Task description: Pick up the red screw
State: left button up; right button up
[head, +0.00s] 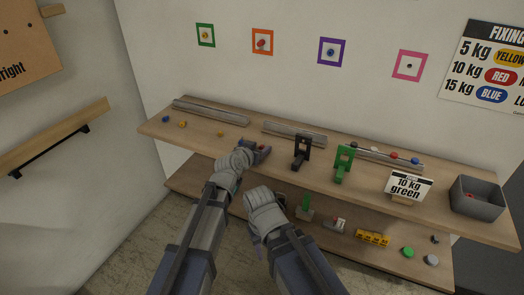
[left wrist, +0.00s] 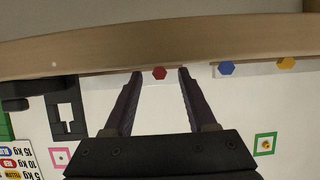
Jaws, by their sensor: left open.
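A red hexagonal screw head (left wrist: 159,73) lies between the fingertips of my left gripper (left wrist: 160,75) in the left wrist view, with a gap on each side. The fingers are apart and do not touch it. In the head view my left gripper (head: 260,148) is low over the upper shelf, left of the black stand (head: 301,151); it hides most of what lies there. Another red piece (head: 394,155) sits on the right rail. My right gripper (head: 255,233) hangs lower, in front of the shelves; its fingers are too small to judge.
A blue hexagonal head (left wrist: 226,68) and a yellow one (left wrist: 287,63) are beside the red one. The upper shelf (head: 235,145) holds rails, a green stand (head: 344,163), a "10 kg green" sign (head: 408,186) and a grey bin (head: 477,197). Coloured frames hang on the wall behind.

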pick_arm(q)
grip_shut()
dwell(0.4)
